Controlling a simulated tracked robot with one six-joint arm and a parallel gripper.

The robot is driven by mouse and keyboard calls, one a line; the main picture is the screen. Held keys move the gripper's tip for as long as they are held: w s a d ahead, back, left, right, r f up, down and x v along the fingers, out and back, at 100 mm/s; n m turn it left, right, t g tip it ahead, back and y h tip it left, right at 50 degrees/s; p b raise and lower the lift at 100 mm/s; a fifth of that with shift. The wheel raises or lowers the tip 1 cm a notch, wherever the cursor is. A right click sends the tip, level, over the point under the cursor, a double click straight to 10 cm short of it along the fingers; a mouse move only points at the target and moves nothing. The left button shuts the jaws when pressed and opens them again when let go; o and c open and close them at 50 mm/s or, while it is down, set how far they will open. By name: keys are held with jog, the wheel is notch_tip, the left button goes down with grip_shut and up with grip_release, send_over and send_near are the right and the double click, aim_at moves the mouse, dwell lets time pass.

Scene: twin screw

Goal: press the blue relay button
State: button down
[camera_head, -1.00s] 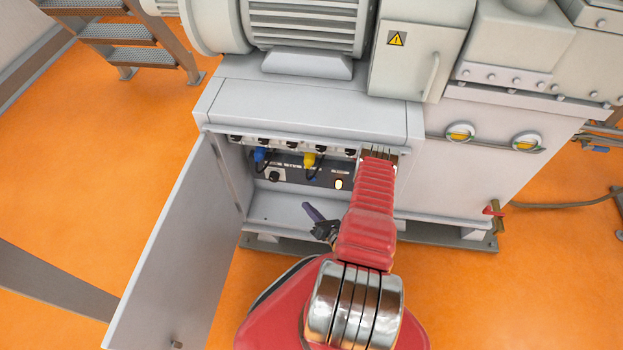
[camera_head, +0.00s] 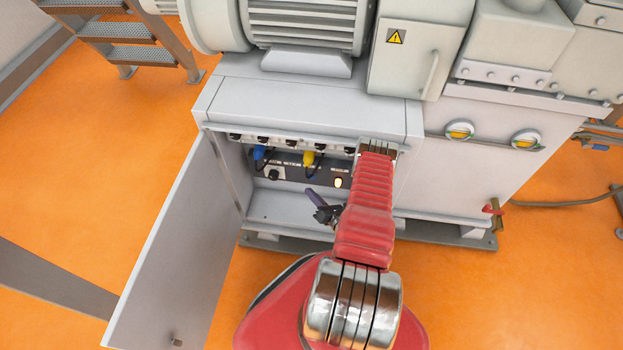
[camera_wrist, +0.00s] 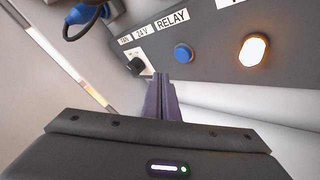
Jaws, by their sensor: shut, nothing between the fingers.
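The blue relay button (camera_wrist: 183,53) is a small round button on a dark panel in the wrist view, below the label RELAY. My gripper (camera_wrist: 160,82) is shut and empty, with its purple fingertips pointing at the panel. In the wrist view the tips appear just below and left of the button; I cannot tell the gap in depth. In the head view my gripper (camera_head: 311,193) is at the opening of the cabinet, in front of the panel.
A lit white button (camera_wrist: 252,50) is right of the relay button, and a black knob (camera_wrist: 137,65) is left of it. Blue (camera_head: 260,153) and yellow (camera_head: 308,159) plugs hang above the panel. The open cabinet door (camera_head: 170,240) stands on the left.

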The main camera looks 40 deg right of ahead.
jog(key=shift+w+d, duration=1)
jog(key=shift+d, duration=0.3)
jog(key=shift+w+d, duration=0.1)
dwell(1.1)
jog(key=shift+w+d, duration=0.2)
jog(key=shift+w+d, duration=0.3)
jog(key=shift+d, duration=0.1)
dwell(1.4)
jog(key=shift+s+a, duration=0.55)
jog(key=shift+a, duration=0.15)
jog(key=s+a, duration=0.1)
jog(key=a, duration=0.1)
jog(key=s+a, duration=0.2)
dwell(0.7)
